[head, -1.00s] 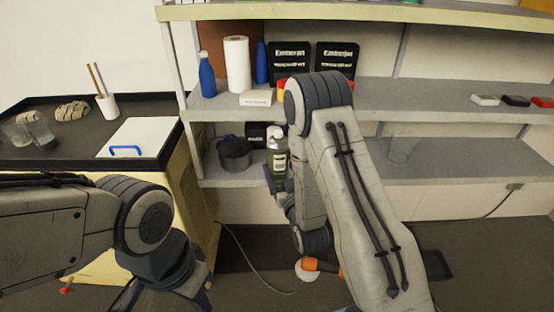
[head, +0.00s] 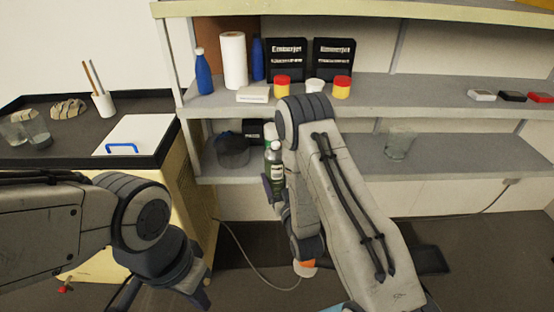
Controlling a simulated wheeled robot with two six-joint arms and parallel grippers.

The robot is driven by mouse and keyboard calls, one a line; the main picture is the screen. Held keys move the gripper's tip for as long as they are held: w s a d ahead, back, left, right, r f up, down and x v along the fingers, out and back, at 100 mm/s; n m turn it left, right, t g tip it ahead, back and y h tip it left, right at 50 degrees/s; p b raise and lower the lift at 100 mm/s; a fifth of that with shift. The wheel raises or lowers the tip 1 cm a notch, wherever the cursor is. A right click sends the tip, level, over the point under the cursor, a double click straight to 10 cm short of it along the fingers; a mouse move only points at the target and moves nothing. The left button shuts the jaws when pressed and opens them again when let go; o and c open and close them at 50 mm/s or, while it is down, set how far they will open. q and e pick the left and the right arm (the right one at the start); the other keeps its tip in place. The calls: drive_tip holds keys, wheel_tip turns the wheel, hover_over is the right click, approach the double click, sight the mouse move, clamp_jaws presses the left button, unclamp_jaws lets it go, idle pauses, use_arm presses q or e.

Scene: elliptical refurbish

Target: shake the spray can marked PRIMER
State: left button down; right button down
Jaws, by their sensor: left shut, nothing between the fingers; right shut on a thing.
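My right forearm hides part of the gripper. My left gripper (head: 196,297) is low at the bottom left, in front of the cabinet, shut and empty, its tips near the picture's bottom edge.
The lower shelf (head: 350,170) holds a dark pot (head: 232,152), a black box and a clear glass (head: 399,143). The upper shelf (head: 430,95) carries bottles, a paper roll, black boxes and red-yellow jars.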

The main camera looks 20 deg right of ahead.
sight(278, 167)
wheel_tip(278, 167, up, 5)
drive_tip(key=shift+s+a+r, duration=0.1)
drive_tip(key=shift+r, duration=0.05)
wheel_tip(278, 167, down, 10)
drive_tip(key=shift+r, duration=0.1)
wheel_tip(278, 167, up, 10)
drive_tip(key=shift+f, duration=0.25)
